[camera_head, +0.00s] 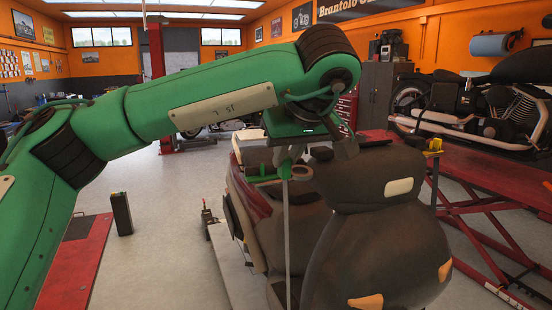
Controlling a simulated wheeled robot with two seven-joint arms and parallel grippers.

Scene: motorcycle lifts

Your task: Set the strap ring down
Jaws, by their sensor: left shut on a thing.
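My left gripper (300,164) is in the middle of the head view, at the end of my green arm, pointing down. It is shut on the strap ring (303,173), a small brownish ring partly hidden by the fingers. A narrow pale grey strap (287,240) runs straight down below it to the bottom of the picture. A small green bar (264,179) sits just left of the ring. I cannot tell whether the ring touches anything beneath it. My right gripper is not in view.
A red lift (490,185) bears a motorcycle (500,105) at right.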

